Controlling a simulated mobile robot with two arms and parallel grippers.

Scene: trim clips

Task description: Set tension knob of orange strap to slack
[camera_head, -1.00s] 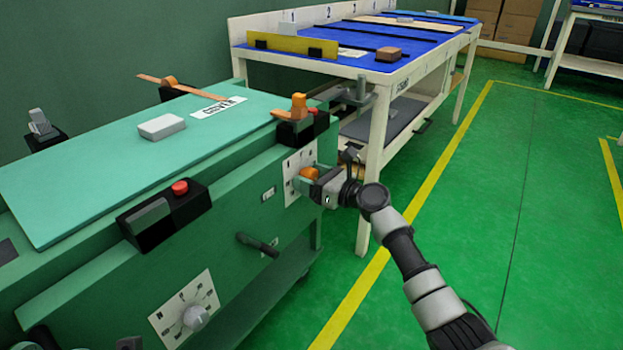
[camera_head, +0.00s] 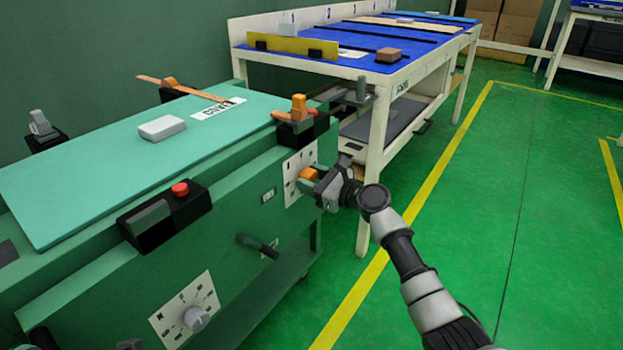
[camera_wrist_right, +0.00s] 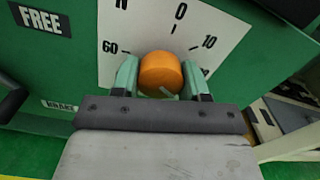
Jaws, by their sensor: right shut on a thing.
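The orange knob (camera_wrist_right: 161,73) sits on a white dial plate (camera_wrist_right: 218,30) with black ticks and markings, among them 60, O and 10. In the head view the orange knob (camera_head: 310,174) is on the green bench's right-hand front, partly hidden by my right gripper (camera_head: 318,180). That gripper is shut on it, with a finger on either side (camera_wrist_right: 161,80) in the wrist view. A small pale mark shows low on the knob; its setting is unclear. An orange strap (camera_head: 193,90) lies on the bench top's far side. An orange lever (camera_head: 299,107) stands above the dial. My left gripper is not in view.
A grey dial knob (camera_head: 196,319) on another white plate, a dark handle (camera_head: 258,245) and a red button (camera_head: 180,188) are on the bench front. A grey block (camera_head: 162,128) lies on top. A blue-topped table (camera_head: 400,65) stands behind. Green floor at right is clear.

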